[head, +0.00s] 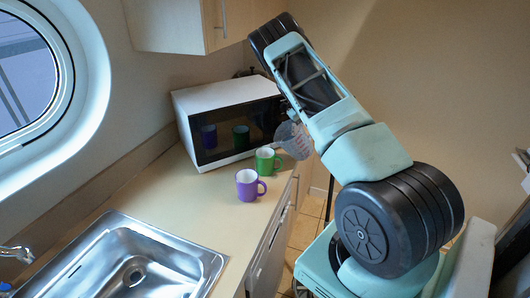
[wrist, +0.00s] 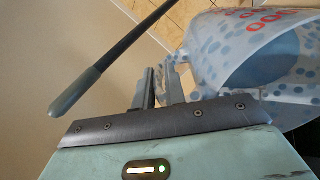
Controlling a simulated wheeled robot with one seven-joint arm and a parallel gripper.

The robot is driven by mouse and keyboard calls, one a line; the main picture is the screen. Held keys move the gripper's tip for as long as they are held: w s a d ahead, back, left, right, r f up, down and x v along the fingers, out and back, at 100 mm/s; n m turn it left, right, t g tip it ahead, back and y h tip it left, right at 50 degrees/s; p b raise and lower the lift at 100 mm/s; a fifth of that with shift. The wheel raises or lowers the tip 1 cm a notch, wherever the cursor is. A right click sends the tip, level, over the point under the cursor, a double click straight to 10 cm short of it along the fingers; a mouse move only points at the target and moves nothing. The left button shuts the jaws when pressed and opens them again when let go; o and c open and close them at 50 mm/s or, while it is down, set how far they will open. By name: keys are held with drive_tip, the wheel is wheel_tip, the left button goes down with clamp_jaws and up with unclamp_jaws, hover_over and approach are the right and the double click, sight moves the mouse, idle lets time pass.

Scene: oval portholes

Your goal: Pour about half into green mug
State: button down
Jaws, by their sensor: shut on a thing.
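The green mug (head: 264,163) stands upright on the counter in front of the microwave. A see-through jug (head: 294,140) with blue dots is beside the mug on its right, a little higher and partly behind my arm. In the wrist view the jug (wrist: 240,50) fills the upper right, with red marks on its side. My gripper (wrist: 160,85) is shut on the jug's handle. The jug looks tilted in the wrist view; how far is hard to tell. I see no stream. The level in the jug and the inside of the green mug cannot be made out.
A purple mug (head: 247,188) stands on the counter (head: 185,200) in front of the green mug. A white microwave (head: 190,105) is behind the mugs. A steel sink (head: 130,265) is at the front left. The counter between sink and mugs is clear.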

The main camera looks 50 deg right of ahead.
drive_tip(key=shift+w+a+r+g+h, duration=0.2)
drive_tip(key=shift+w+a+r+h, duration=0.05)
drive_tip(key=shift+a+r+h, duration=0.25)
drive_tip(key=shift+w+a+r+g+h, duration=0.2)
drive_tip(key=shift+a+r+h, duration=0.25)
drive_tip(key=shift+r, duration=0.15)
drive_tip(key=shift+w+a+r+h, duration=0.1)
drive_tip(key=shift+a+r+h, duration=0.3)
drive_tip(key=shift+r, duration=0.2)
drive_tip(key=shift+w+a+r+g+h, duration=0.2)
drive_tip(key=shift+a+r+g+h, duration=0.2)
drive_tip(key=shift+r+h, duration=0.25)
drive_tip(key=shift+w+a+r+g+h+b, duration=0.15)
drive_tip(key=shift+a+h+b, duration=0.05)
drive_tip(key=shift+a+h, duration=0.2)
drive_tip(key=shift+w+a+r+g+h+b, duration=0.1)
drive_tip(key=shift+w+a+g+h+b, duration=0.1)
drive_tip(key=shift+a+h, duration=0.15)
idle(1.5)
drive_tip(key=shift+a+r, duration=0.15)
drive_tip(key=shift+r, duration=0.05)
idle(0.4)
